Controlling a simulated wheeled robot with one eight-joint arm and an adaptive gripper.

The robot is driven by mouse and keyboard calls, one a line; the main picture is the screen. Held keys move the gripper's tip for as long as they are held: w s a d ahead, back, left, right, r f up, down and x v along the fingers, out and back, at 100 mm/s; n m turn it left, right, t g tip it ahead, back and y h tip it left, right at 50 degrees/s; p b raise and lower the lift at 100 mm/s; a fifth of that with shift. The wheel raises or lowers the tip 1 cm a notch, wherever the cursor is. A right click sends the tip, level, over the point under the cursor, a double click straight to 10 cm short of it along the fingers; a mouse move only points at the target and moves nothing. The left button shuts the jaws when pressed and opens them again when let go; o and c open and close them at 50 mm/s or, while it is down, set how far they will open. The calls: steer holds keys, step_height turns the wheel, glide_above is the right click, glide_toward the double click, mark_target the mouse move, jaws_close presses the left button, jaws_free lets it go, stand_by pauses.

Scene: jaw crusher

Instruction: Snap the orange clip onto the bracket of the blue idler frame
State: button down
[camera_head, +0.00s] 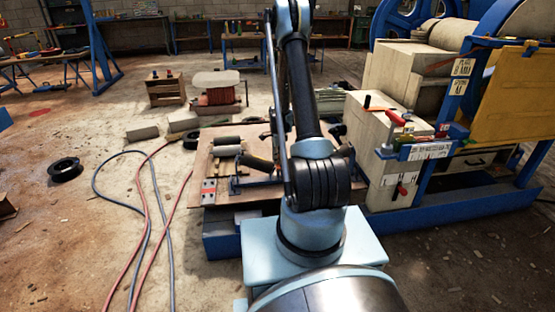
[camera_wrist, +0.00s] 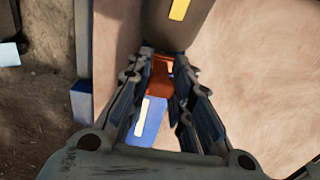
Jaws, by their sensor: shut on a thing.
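In the wrist view my gripper (camera_wrist: 162,72) is shut on the orange clip (camera_wrist: 160,76), which sits between the fingertips. A blue part with a pale strip (camera_wrist: 147,122) shows between the fingers, below the clip in the picture. I cannot tell whether it is the idler frame's bracket or whether the clip touches it. A dark rounded body with a yellow mark (camera_wrist: 168,28) is just beyond the fingertips. In the head view my arm hides the gripper and the clip, and the blue idler frame is not clearly seen.
In the head view a wooden board with rollers (camera_head: 215,165) lies left of my arm. The jaw crusher's blue framework (camera_head: 430,205) and pale blocks (camera_head: 385,120) stand at the right. Hoses (camera_head: 145,215) run over the floor at the left. A blue post (camera_wrist: 82,100) shows in the wrist view.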

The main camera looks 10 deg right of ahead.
steer(key=shift+r, duration=0.2)
steer(key=shift+r, duration=0.8)
steer(key=shift+f, duration=1)
stand_by(1.2)
steer(key=c, duration=1.4)
jaws_free()
steer(key=shift+o, duration=0.2)
step_height(320, 180, up, 12)
